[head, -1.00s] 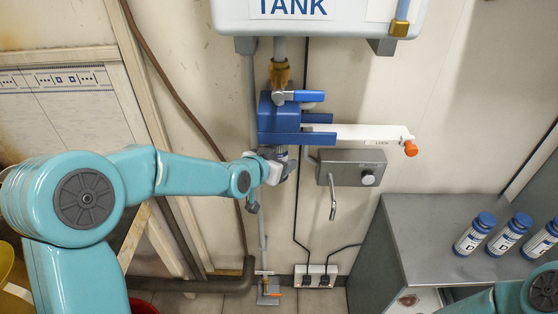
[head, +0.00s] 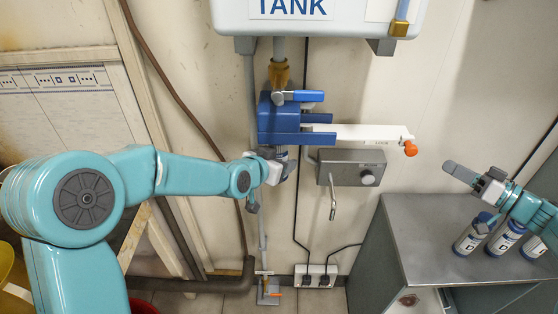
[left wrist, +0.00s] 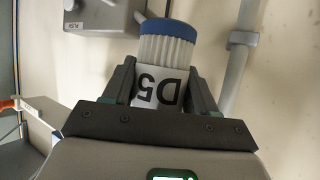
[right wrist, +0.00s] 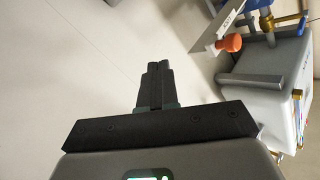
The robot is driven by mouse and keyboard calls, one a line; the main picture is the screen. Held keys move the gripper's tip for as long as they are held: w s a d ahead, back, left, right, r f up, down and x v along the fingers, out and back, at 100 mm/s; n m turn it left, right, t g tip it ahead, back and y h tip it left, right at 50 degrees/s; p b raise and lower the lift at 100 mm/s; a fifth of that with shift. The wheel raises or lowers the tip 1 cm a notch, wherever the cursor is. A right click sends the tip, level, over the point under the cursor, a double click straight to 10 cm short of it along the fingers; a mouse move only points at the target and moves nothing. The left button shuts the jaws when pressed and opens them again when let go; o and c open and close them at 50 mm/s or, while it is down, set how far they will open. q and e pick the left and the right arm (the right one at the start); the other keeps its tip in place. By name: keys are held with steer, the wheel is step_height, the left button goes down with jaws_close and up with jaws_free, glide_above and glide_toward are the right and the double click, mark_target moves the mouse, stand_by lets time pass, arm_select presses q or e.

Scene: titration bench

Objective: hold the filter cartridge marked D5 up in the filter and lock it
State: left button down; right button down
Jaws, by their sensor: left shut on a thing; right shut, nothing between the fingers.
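My left gripper (head: 276,170) is shut on the filter cartridge marked D5 (left wrist: 158,88), white and ribbed with a blue end. In the left wrist view its label reads upside down between the fingers. In the head view the cartridge (head: 281,153) is upright right under the blue filter (head: 275,120); I cannot tell how far it is seated. The white lock lever (head: 355,132) with an orange knob (head: 410,149) sticks out to the right from the filter. My right gripper (head: 462,174) is shut and empty, to the right of the knob. The knob (right wrist: 229,43) also shows in the right wrist view.
A grey box with a push button (head: 352,167) and spout is on the wall below the lever. A grey cabinet (head: 410,235) at right carries several blue-capped cartridges (head: 470,238), partly behind my right arm. The tank (head: 345,20) hangs above. Clear wall lies between knob and right gripper.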

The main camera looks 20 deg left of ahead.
mark_target(410, 151)
step_height(410, 151, up, 6)
steer(key=d+n+y, duration=0.2)
steer(key=n, duration=0.1)
steer(key=s+a, duration=0.2)
steer(key=a, duration=0.6)
steer(key=shift+s+a, duration=0.3)
steer(key=shift+s, duration=0.1)
stand_by(1.3)
steer(key=shift+s+a, duration=0.15)
steer(key=shift+a, duration=0.3)
steer(key=shift+s+a, duration=0.25)
steer(key=shift+a, duration=0.65)
steer(key=shift+s+a, duration=0.25)
steer(key=shift+a, duration=0.65)
steer(key=shift+s+a, duration=0.25)
steer(key=shift+a, duration=0.65)
arm_select(q)
steer(key=shift+c, duration=1.2)
jaws_free()
arm_select(e)
steer(key=w+d, duration=0.2)
steer(key=d, duration=0.4)
steer(key=shift+d, duration=0.4)
